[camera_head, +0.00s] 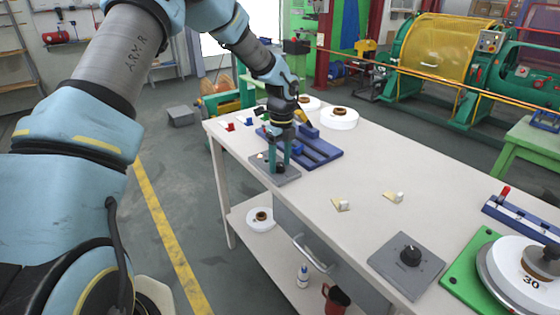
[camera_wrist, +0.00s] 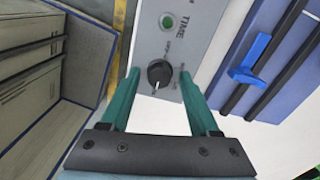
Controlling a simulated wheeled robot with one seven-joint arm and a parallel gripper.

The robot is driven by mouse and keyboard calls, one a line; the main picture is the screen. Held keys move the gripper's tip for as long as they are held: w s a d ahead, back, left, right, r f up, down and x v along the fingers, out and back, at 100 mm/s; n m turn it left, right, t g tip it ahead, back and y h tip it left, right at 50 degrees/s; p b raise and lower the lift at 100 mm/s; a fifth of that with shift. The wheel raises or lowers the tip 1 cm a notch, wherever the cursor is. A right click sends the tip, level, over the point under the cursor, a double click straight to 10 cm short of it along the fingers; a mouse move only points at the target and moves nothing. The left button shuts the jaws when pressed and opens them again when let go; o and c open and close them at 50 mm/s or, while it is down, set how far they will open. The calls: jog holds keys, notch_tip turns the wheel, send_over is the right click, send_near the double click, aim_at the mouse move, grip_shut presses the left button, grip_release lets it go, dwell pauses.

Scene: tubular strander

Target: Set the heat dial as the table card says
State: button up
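My gripper (camera_head: 279,168) points down over a grey panel (camera_head: 287,179) near the far left end of the white table. In the wrist view, my gripper (camera_wrist: 158,76) has its teal fingers apart around a black dial (camera_wrist: 160,72), with gaps on both sides. This panel reads TIME; smaller lettering beside the dial is too small to read. The dial's white mark points toward the bottom of the picture. Another black dial (camera_head: 410,255) sits on a grey plate (camera_head: 384,263) nearer me; its label is not readable. No readable table card shows.
A blue rack (camera_head: 322,152) stands right beside the panel. Two small beige pieces with white items (camera_head: 342,205) (camera_head: 394,197) lie mid-table. A green base (camera_head: 464,281) carries a weight marked 30 at the right. A green button (camera_wrist: 167,22) is on the TIME panel.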

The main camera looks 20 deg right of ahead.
aim_at(280, 163)
jog(key=r+b, duration=0.1)
jog(key=r, duration=0.4)
jog(key=r+b, duration=0.1)
jog(key=r, duration=0.4)
jog(key=shift+w+d+r+b, duration=0.1)
jog(key=shift+d+r+b, duration=0.1)
jog(key=shift+r+b, duration=0.15)
jog(key=shift+a, duration=0.1)
jog(key=s+a+n, duration=0.1)
jog(key=a+n, duration=1.3)
jog(key=a, duration=0.6)
jog(key=s+a+n, duration=0.3)
jog(key=a+n, duration=0.2)
jog(key=s+a+n+t, duration=0.1)
jog(key=s+a+n, duration=0.2)
jog(key=a+n, duration=0.3)
jog(key=s+a+f+n, duration=0.1)
jog(key=s+a+n, duration=0.3)
jog(key=a+n, duration=0.1)
jog(key=shift+s+a+f+n+t+h, duration=0.1)
jog(key=shift+a+n+t+h, duration=0.25)
jog(key=shift+a, duration=0.35)
